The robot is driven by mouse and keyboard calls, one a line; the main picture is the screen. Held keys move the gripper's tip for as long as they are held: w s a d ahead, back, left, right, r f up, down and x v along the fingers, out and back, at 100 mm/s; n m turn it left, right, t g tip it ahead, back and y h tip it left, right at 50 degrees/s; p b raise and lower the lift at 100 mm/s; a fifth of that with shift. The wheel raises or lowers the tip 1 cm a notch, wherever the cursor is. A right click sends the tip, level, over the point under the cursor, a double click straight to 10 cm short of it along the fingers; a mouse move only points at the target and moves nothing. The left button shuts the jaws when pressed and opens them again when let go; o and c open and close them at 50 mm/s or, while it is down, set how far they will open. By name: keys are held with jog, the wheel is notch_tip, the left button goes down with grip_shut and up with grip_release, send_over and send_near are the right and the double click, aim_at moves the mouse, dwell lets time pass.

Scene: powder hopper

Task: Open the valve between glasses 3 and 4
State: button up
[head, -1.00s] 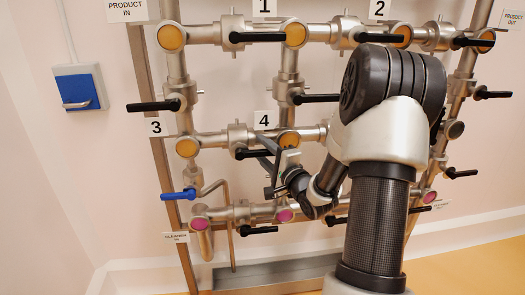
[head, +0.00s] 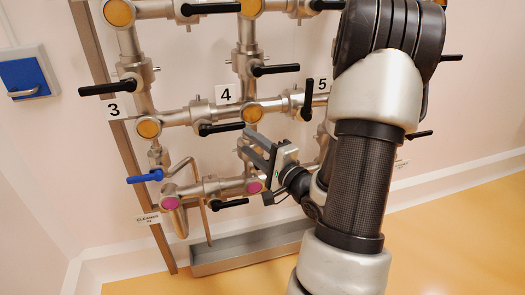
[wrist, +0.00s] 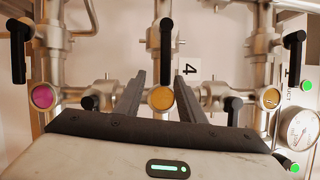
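Glass 3 (head: 149,127) is a round yellow sight glass on the left of the middle pipe row. Glass 4 (head: 252,112) is a like one to its right; it also shows in the wrist view (wrist: 161,98). Between them sits a steel valve with a black handle (head: 221,128), lying roughly along the pipe; this handle stands upright in the wrist view (wrist: 166,52). My gripper (head: 244,143) is right of this handle, in front of glass 4. In the wrist view its two fingers (wrist: 159,92) are apart with nothing between them at the base. Contact with anything cannot be told.
Other black handles are close by, one above glass 4 (head: 276,70) and one on the lower pipe (head: 230,203). A blue handle (head: 145,176) is at lower left. A steel trough (head: 245,252) runs below the pipes. The yellow floor (head: 440,215) at right is clear.

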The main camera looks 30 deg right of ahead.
jog(key=s, duration=0.5)
jog(key=shift+d+f, duration=0.1)
jog(key=shift+d, duration=0.2)
